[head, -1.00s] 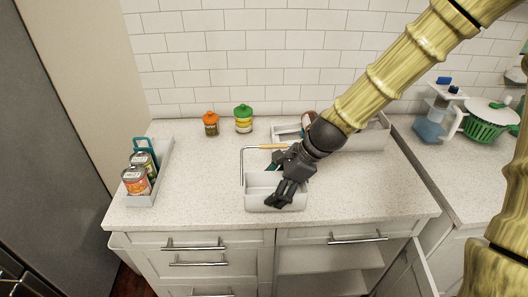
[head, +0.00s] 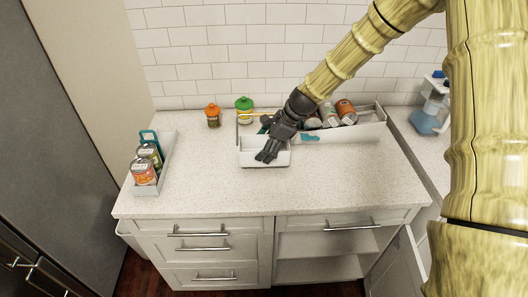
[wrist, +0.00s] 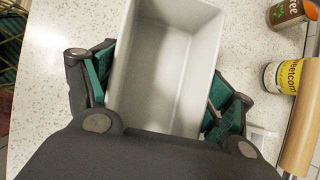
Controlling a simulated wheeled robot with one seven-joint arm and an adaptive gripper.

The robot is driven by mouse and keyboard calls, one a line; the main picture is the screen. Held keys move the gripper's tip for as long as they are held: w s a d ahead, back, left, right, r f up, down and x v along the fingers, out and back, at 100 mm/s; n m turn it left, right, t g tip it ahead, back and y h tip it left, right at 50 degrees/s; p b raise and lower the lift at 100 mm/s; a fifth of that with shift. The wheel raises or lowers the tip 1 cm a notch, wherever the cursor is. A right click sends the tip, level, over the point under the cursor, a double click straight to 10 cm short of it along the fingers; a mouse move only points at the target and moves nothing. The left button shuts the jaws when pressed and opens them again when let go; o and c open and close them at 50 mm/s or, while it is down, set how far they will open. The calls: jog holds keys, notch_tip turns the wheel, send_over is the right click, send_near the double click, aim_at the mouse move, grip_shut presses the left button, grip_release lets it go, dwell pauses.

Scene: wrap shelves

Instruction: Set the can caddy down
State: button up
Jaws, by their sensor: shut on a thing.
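The can caddy (head: 254,158) is a white open box with a thin raised frame and a wooden handle. It is upright at the middle of the counter. In the wrist view the caddy (wrist: 150,75) looks empty, and its wooden handle (wrist: 301,125) shows at the right edge. My gripper (head: 266,156) is shut on the caddy, with a teal-padded finger on either side of the box in the wrist view (wrist: 165,92). I cannot tell whether the caddy's base touches the counter (head: 220,190).
Jars with an orange lid (head: 212,114) and a green lid (head: 244,102) stand behind the caddy. A long white bin (head: 350,133) with several cans is close at its right. A grey tray (head: 167,157) with cans is at the left. The front counter is clear.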

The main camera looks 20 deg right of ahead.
jog(key=shift+s, duration=0.15)
jog(key=shift+f+p, duration=0.25)
jog(key=shift+p, duration=0.05)
jog(key=shift+f+p, duration=0.55)
jog(key=shift+f, duration=0.8)
jog(key=shift+f, duration=0.1)
jog(key=o, duration=1.6)
